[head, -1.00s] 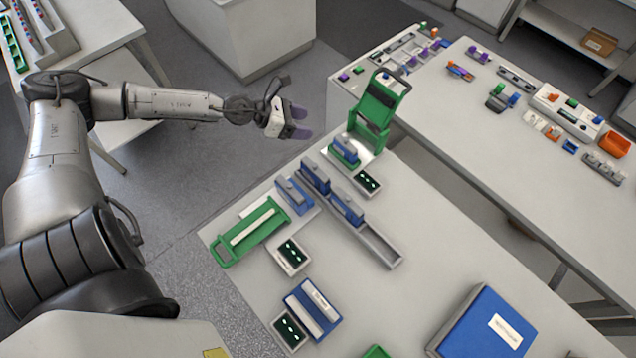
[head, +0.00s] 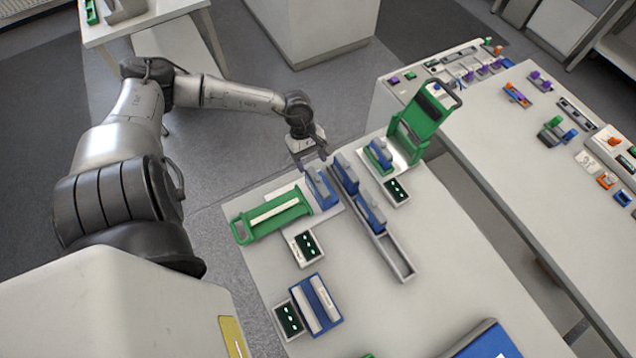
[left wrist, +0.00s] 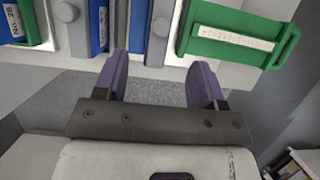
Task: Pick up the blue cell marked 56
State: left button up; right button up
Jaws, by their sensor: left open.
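Several blue cells stand on the near table; I cannot read a 56 on any of them. One blue cell (head: 322,190) stands by the green frame. Two more, a rear one (head: 345,172) and a front one (head: 371,212), sit in a grey rack (head: 399,259). Another blue cell (head: 379,155) stands at a green fixture (head: 421,124). My left gripper (head: 310,155) is open and empty, just behind the cell by the green frame. In the left wrist view its purple fingers (left wrist: 160,62) are spread, with blue cells beyond them. My right gripper is not in view.
A green frame (head: 245,229) with a handle lies left of the cells. Small display boxes (head: 308,246) and a blue unit (head: 317,303) stand nearer. A second table (head: 500,150) with small parts is at the right. The near table's middle right is clear.

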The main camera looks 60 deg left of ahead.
aim_at(316, 178)
pick_arm(q)
jog(key=x, duration=0.3)
jog(key=shift+d+f, duration=0.1)
jog(key=shift+p+x, duration=0.8)
jog(key=shift+x, duration=1.9)
jog(key=shift+c, duration=0.4)
jog(key=c, duration=0.9)
grip_shut()
